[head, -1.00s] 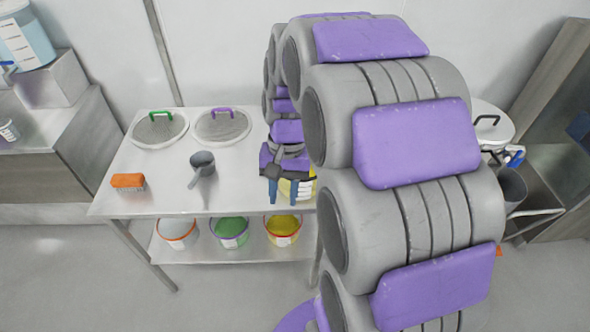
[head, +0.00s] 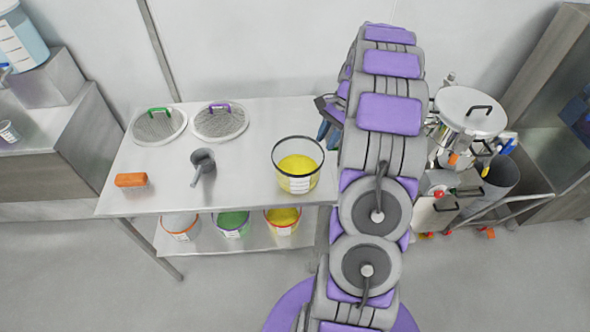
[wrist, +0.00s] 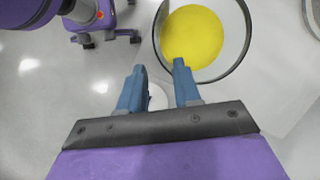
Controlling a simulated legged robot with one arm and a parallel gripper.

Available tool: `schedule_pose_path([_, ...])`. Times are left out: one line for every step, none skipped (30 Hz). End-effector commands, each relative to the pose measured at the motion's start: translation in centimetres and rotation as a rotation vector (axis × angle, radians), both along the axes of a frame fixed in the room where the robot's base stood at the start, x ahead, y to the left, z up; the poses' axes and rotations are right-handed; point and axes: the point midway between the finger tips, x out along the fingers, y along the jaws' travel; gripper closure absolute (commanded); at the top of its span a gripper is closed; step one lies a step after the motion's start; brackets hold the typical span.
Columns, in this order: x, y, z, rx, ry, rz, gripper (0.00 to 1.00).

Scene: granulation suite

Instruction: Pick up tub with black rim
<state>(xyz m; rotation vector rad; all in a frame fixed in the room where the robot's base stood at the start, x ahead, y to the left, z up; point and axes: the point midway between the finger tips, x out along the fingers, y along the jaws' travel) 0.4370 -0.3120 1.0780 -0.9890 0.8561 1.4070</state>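The tub with the black rim (head: 298,183) stands upright on the right part of the steel table. It is clear, with yellow contents and a white label on its front. In the wrist view the tub (wrist: 240,60) is seen from above, just beyond my fingertips, with the yellow contents filling part of it. My gripper (wrist: 159,68) is open, its two blue fingers apart with nothing between them. In the head view my gripper (head: 325,130) is mostly hidden behind my arm, at the right of the tub and a little behind it.
Two mesh lids (head: 158,127) (head: 220,122), a grey scoop (head: 203,165) and an orange brush (head: 131,180) are on the table (head: 240,196). A cluttered cart (head: 530,205) is at the right.

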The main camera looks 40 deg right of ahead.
Motion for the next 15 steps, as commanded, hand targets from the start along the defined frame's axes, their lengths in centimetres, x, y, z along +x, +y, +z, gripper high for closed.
schedule_pose_path([-0.1,0.3,-1.1,0.006,0.005,0.001,0.67])
schedule_pose_path([-0.1,0.5,-1.7,0.007,0.005,0.001,0.67])
schedule_pose_path([-0.1,0.8,-2.4,0.005,0.002,0.001,0.67])
schedule_pose_path([0.0,1.0,-3.0,0.003,0.002,0.001,0.67])
schedule_pose_path([0.0,1.3,-3.5,0.001,0.003,0.001,0.67])
schedule_pose_path([-0.1,1.9,-4.2,0.002,0.005,0.002,0.67])
schedule_pose_path([-0.1,2.2,-4.8,0.003,0.005,0.002,0.67])
schedule_pose_path([-0.1,2.5,-5.3,0.001,0.004,0.002,0.67])
schedule_pose_path([-0.1,2.9,-6.0,-0.003,0.003,0.002,0.67])
schedule_pose_path([0.0,3.2,-6.5,-0.004,0.003,0.003,0.67])
schedule_pose_path([0.0,3.6,-6.9,-0.004,0.003,0.003,0.67])
schedule_pose_path([0.0,4.0,-7.5,-0.005,0.003,0.003,0.67])
schedule_pose_path([0.0,4.2,-8.0,-0.007,0.003,0.002,0.67])
schedule_pose_path([0.0,4.4,-8.4,-0.007,0.003,0.002,0.67])
schedule_pose_path([0.0,4.5,-8.8,-0.007,0.003,0.002,0.67])
